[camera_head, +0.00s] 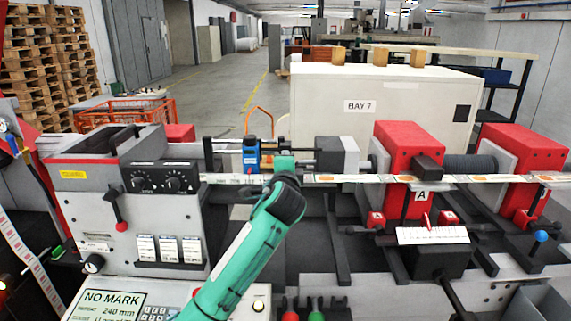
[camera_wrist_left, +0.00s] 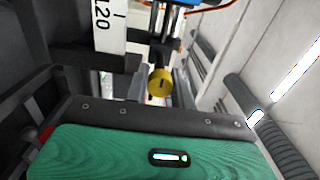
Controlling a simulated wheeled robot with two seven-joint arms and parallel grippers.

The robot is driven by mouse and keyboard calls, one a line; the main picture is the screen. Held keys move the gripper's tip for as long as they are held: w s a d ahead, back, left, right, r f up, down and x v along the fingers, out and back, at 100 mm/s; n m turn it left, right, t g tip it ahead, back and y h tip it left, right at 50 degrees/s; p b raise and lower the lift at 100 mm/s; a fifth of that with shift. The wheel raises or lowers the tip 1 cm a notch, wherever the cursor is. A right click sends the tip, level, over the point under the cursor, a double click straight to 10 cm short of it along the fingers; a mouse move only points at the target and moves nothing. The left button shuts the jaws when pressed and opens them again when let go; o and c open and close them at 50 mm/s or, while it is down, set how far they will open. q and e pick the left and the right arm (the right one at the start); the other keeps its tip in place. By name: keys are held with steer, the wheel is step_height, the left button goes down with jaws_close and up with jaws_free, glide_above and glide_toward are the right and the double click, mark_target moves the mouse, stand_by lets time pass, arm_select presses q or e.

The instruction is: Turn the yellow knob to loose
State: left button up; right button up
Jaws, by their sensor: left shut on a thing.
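The yellow knob (camera_wrist_left: 160,82) shows in the left wrist view, round, with a short dark mark on its face. It sits below a blue part (camera_wrist_left: 208,3) and metal rods. My left gripper (camera_wrist_left: 159,88) is shut on the knob, its dark fingers at either side. In the head view my left gripper (camera_head: 284,162) reaches up to the printed label strip (camera_head: 330,179), just right of a blue block (camera_head: 251,155). The knob is hidden there behind my gripper and wrist. My right gripper is in neither view.
A grey control box (camera_head: 130,200) with dark dials and a red-tipped lever stands left of my arm. Red blocks (camera_head: 408,145) and a roller stand to the right. A white scale with a red pointer (camera_head: 432,235) sits front right.

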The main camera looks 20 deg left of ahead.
arm_select(q)
steer(key=o, duration=1)
steer(key=shift+f, duration=0.1)
